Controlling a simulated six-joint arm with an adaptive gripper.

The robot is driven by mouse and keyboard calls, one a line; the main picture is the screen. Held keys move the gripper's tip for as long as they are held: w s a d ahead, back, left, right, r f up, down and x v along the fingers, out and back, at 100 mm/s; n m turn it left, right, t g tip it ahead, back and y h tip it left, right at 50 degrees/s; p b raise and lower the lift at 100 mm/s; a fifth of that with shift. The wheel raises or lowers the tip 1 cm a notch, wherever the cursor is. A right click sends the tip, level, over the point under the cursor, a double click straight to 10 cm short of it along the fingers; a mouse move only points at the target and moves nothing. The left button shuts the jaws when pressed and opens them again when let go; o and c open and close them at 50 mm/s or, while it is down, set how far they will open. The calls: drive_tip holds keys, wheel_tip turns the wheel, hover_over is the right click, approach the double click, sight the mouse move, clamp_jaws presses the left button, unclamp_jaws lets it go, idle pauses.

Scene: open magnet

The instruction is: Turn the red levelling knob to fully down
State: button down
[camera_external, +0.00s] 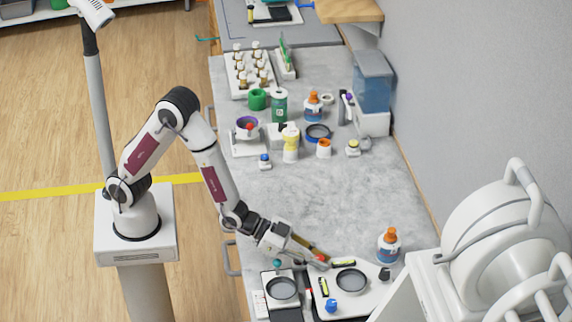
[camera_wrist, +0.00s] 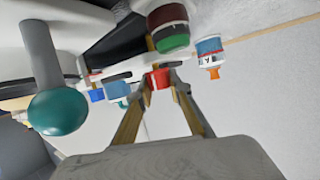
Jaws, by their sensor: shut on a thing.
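The red levelling knob (camera_wrist: 158,79) sits between the fingertips of my gripper (camera_wrist: 160,90) in the wrist view. The fingers are shut on its sides. In the external view my gripper (camera_external: 322,262) reaches down to the far edge of the white device (camera_external: 375,295) at the front of the bench. Only a small bit of the red knob (camera_external: 321,258) shows there beside the fingertips. The knob's turn position cannot be told from these frames.
A teal ball knob (camera_wrist: 58,111) is close on the left in the wrist view. A blue knob (camera_external: 331,305) and a dark round plate (camera_external: 351,281) are on the device. An orange-capped bottle (camera_external: 388,245) stands behind it. The bench middle (camera_external: 310,205) is clear.

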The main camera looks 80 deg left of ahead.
drive_tip(key=shift+w+r+m+g+h, duration=0.1)
drive_tip(key=shift+r+m+g+h, duration=0.1)
drive_tip(key=shift+m+g+h, duration=0.6)
drive_tip(key=c, duration=1.8)
unclamp_jaws()
drive_tip(key=shift+f, duration=0.1)
drive_tip(key=shift+f+v, duration=0.2)
drive_tip(key=shift+v, duration=3.55)
drive_tip(key=shift+a+t, duration=0.1)
drive_tip(key=shift+t, duration=0.2)
